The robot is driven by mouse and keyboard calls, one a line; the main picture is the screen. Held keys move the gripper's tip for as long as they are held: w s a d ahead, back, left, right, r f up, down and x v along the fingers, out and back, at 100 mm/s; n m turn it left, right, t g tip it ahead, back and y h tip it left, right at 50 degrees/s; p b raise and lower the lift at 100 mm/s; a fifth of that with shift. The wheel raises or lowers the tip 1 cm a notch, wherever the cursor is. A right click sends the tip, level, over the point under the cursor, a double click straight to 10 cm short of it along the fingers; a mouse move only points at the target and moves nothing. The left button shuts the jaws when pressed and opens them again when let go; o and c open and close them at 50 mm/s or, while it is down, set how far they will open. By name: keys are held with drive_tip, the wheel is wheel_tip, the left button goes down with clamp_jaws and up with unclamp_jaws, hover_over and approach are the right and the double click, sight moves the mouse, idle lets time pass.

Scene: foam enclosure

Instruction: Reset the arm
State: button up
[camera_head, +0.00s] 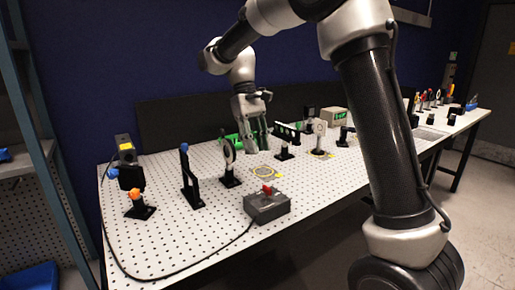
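My arm, with dark links and silver joints, rises at the right of the head view and bends over to the left. My gripper (258,148) hangs at its end with the fingers pointing down, above the back middle of the white perforated table (165,245). The fingers look a little apart, with a narrow gap between them. I see nothing held there, but the view is small. A green item (233,139) shows just left of the fingers, and I cannot tell whether they touch.
A grey box with a red knob (267,205) stands at the table's front. Round-framed mount (229,162), blue-topped post (188,178) and orange-knobbed mount (136,203) stand left. A black cable (180,277) runs along the front. A shelf (28,165) stands at the left edge.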

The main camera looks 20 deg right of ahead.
drive_tip(key=s+d+r+m+t, duration=0.1)
drive_tip(key=s+d+t, duration=0.3)
drive_tip(key=s+d, duration=0.4)
drive_tip(key=s+d+m+t+y, duration=0.1)
drive_tip(key=s+d+t, duration=0.3)
drive_tip(key=s, duration=1.2)
drive_tip(key=shift+d+r+m+t, duration=0.35)
drive_tip(key=shift+d+m, duration=0.55)
drive_tip(key=shift+d, duration=1.35)
